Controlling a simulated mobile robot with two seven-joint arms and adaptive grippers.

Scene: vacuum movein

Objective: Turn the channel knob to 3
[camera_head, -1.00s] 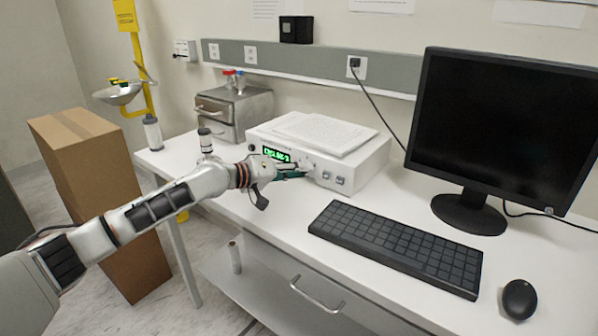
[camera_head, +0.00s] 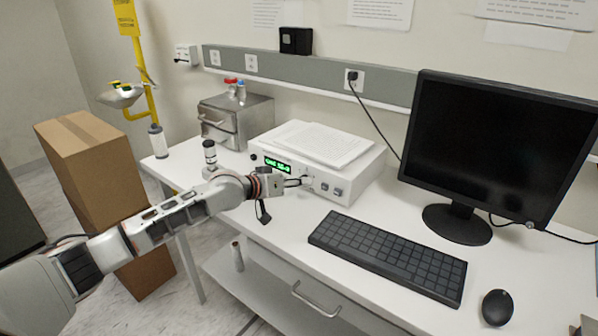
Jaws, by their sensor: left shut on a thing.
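The white box-shaped instrument (camera_head: 363,178) stands on the bench, with a green-lit display (camera_head: 278,164) on its front. The display text is too small to read surely. Two square dark controls (camera_head: 330,189) show on the right of the front panel. My left gripper (camera_head: 304,181) is at the middle of the front panel, just right of the display. It is shut on a knob there, which its fingers and wrist mostly hide. The knob's setting cannot be seen. My right gripper is not clearly in view.
Papers (camera_head: 318,141) lie on the instrument. A keyboard (camera_head: 387,257), monitor (camera_head: 490,155) and mouse (camera_head: 497,307) stand to the right. A metal drawer box (camera_head: 235,118) is behind left, a small bottle (camera_head: 209,152) near my forearm.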

